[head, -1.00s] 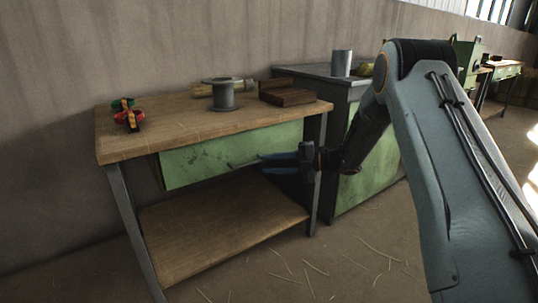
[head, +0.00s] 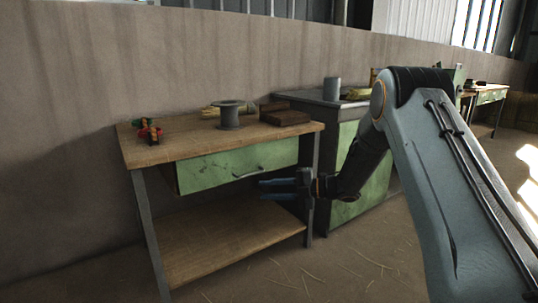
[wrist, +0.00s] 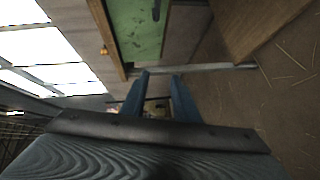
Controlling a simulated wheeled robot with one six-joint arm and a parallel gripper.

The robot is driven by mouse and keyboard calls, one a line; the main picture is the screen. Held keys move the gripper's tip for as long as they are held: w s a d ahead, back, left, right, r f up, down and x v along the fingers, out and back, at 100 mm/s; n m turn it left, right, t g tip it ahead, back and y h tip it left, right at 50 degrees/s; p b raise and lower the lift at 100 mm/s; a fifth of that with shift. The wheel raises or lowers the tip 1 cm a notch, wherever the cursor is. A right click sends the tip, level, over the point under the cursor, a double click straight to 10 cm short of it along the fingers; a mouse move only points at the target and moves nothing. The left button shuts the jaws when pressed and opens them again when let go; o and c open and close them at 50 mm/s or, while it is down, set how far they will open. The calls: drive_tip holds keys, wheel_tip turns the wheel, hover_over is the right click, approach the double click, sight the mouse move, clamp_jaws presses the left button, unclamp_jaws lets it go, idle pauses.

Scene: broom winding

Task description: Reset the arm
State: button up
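My gripper (head: 264,190) is open and empty, its two blue fingers spread, in front of the wooden workbench (head: 190,143). In the head view it shows just below the handle (head: 262,172) of the bench's green drawer (head: 215,171), with a visible gap between fingers and handle. The drawer front looks slightly forward of the frame. In the wrist view the fingers (wrist: 158,92) are apart with nothing held between them, and a green panel (wrist: 138,28) shows beyond them.
On the bench are a grey spool (head: 230,116), brown wooden blocks (head: 284,115) and red and green clamps (head: 149,131). A dark-topped cabinet (head: 345,160) with a grey cylinder (head: 332,89) stands to the right. The straw-strewn floor (head: 350,262) in front is open.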

drive_tip(key=s+a+r+m+t+h, duration=0.2)
drive_tip(key=a+r+m+t+h, duration=0.4)
drive_tip(key=a+m, duration=0.4)
drive_tip(key=s+d+f+m+g+h, duration=0.25)
drive_tip(key=s+m, duration=0.25)
drive_tip(key=s, duration=1)
drive_tip(key=s+d+f+m+g+h, duration=0.25)
drive_tip(key=s+m+g, duration=0.2)
drive_tip(key=s, duration=1.05)
drive_tip(key=s+d+f+m+g+h, duration=0.25)
drive_tip(key=s+m+h, duration=0.2)
drive_tip(key=s, duration=1.05)
drive_tip(key=d+r+m+p, duration=0.3)
drive_tip(key=d+r+p, duration=0.7)
drive_tip(key=r+p, duration=0.4)
drive_tip(key=s+d+r+m+p, duration=0.1)
drive_tip(key=d+r+m+p, duration=0.3)
drive_tip(key=d+r+p, duration=0.7)
wheel_tip(320, 180, up, 3)
drive_tip(key=p, duration=0.4)
drive_tip(key=shift+s+d+m+p, duration=0.15)
drive_tip(key=shift+d+m+p, duration=0.05)
drive_tip(key=shift+m+p, duration=0.15)
